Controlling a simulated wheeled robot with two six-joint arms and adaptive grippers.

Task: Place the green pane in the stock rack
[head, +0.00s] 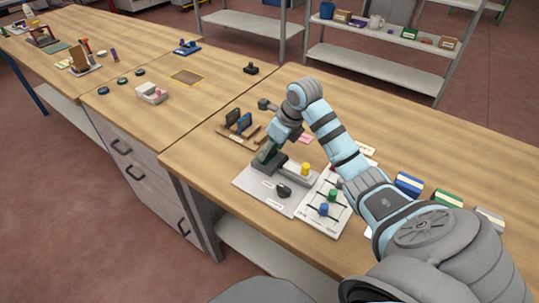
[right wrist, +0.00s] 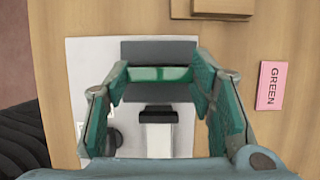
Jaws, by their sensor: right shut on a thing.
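The green pane (right wrist: 160,75) shows edge-on between the fingers of my right gripper (right wrist: 160,82) in the right wrist view. My right gripper is shut on it, low over the dark grey block of the edger, and it also shows in the head view (head: 268,152). I cannot tell whether the pane still sits in the block. A wooden rack (head: 226,132), which looks like the stock rack, stands just behind and left of the gripper with a dark and a blue pane upright in it. My left gripper is not in view.
The edger's light grey plate (head: 248,184) carries a yellow knob (head: 306,169) and a black knob (head: 284,191). A white board (head: 322,222) with coloured pegs lies to its right. A pink GREEN label (right wrist: 272,85) lies on the table. Table behind the rack is mostly clear.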

